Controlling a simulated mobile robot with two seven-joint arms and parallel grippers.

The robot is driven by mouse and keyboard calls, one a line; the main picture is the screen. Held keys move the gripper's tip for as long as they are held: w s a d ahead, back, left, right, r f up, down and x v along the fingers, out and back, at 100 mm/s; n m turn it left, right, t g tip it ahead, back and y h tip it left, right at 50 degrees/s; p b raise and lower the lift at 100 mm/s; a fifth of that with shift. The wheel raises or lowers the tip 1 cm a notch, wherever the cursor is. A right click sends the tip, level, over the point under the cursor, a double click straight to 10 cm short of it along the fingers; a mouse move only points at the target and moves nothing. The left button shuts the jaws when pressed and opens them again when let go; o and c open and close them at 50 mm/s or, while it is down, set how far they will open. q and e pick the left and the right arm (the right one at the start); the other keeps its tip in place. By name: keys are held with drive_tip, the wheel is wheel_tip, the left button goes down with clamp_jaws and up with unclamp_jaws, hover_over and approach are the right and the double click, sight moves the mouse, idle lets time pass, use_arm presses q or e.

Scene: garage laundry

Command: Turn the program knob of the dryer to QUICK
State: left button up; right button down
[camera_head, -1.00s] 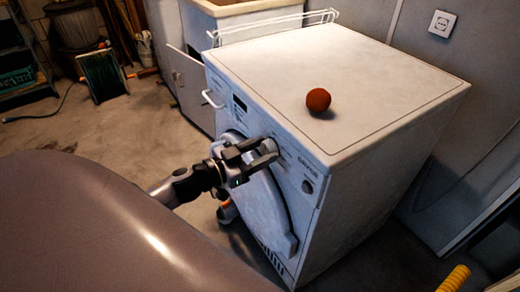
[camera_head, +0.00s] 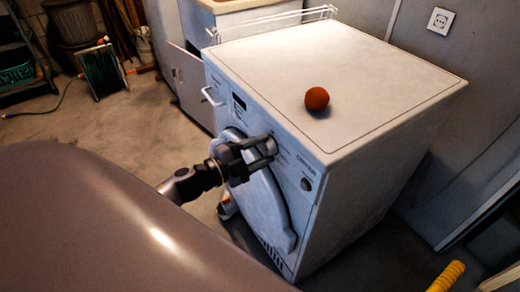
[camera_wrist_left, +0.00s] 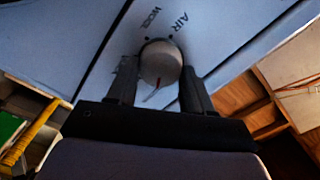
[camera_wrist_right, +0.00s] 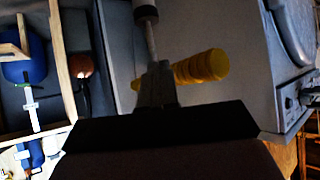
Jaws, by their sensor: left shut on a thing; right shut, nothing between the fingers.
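The white dryer (camera_head: 340,75) stands in the middle of the head view, its front panel facing left. My left gripper (camera_head: 272,148) is at the panel, shut on the program knob. The left wrist view shows the round pale knob (camera_wrist_left: 160,64) between the fingers of the left gripper (camera_wrist_left: 160,80). A red mark on the knob points toward the picture's bottom. The labels AIR and WOOL show above the knob; QUICK is not readable. My right gripper (camera_wrist_right: 155,80) is shut and empty in its wrist view, and out of the head view.
A reddish ball (camera_head: 317,99) lies on the dryer top. A smaller dark knob (camera_head: 306,184) is on the panel's right part. The dryer's round door (camera_head: 265,205) is below my left gripper. A yellow ribbed object (camera_wrist_right: 202,66) appears close to my right fingers.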

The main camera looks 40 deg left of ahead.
use_arm(q)
drive_tip(key=m, duration=0.4)
drive_tip(key=shift+f+m+b, duration=0.2)
drive_tip(key=shift+m+b, duration=0.1)
drive_tip(key=shift+b, duration=0.05)
drive_tip(key=m+b, duration=0.1)
drive_tip(key=m, duration=0.3)
drive_tip(key=shift+f+m, duration=0.1)
drive_tip(key=shift+m, duration=0.2)
drive_tip(key=m+b, duration=0.2)
drive_tip(key=m, duration=0.2)
drive_tip(key=shift+f+m, duration=0.1)
drive_tip(key=shift+m, duration=0.2)
drive_tip(key=shift+m+b, duration=0.7)
drive_tip(key=shift+m, duration=1.2)
drive_tip(key=o, duration=1)
drive_tip(key=shift+a, duration=0.1)
